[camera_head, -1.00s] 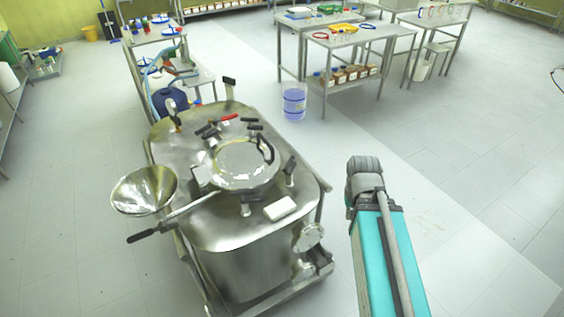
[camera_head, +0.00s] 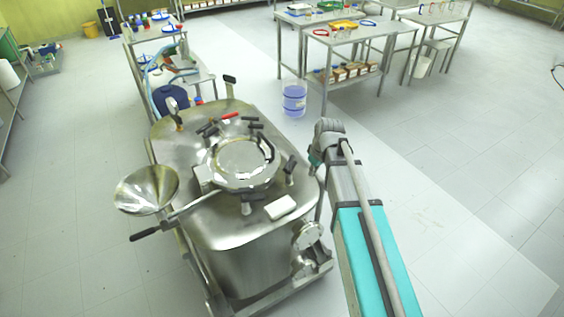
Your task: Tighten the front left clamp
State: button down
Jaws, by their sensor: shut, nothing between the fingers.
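The steel reactor (camera_head: 235,240) stands left of centre, with a round lid (camera_head: 240,158) on its top. Several black-handled clamps ring the lid. A long lever with a black grip reaches out at the near left. My arm rises from the lower right, and its grey joint is just right of the reactor top. My gripper is not visible.
A steel funnel (camera_head: 147,189) sits at the reactor's left, and a white block (camera_head: 280,208) lies on its near right top. A blue-filled container (camera_head: 294,99) stands on the floor behind. Tables (camera_head: 345,48) stand farther back. The floor at right is clear.

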aim_at(290, 167)
jog(key=w+a+r+n+y+p, duration=0.1)
jog(key=w+a+r+n, duration=0.1)
jog(key=w+a+n, duration=0.4)
jog(key=w+a, duration=0.5)
jog(key=a, duration=0.1)
jog(key=shift+r+n+y, duration=0.25)
jog(key=shift+n+y, duration=0.05)
jog(key=shift+y, duration=0.1)
jog(key=shift+w+f, duration=0.1)
jog(key=shift+f, duration=0.05)
jog(key=b+x, duration=0.9)
jog(key=x, duration=0.1)
jog(key=shift+w+d+f+b, duration=0.1)
jog(key=shift+b, duration=0.25)
jog(key=shift+s+d+f, duration=0.1)
jog(key=shift+s+d, duration=0.1)
jog(key=shift+d, duration=0.45)
jog(key=shift+s+d, duration=0.2)
jog(key=shift+d, duration=0.4)
jog(key=shift+s+d+f, duration=0.1)
jog(key=shift+s+d, duration=0.15)
jog(key=shift+d, duration=0.4)
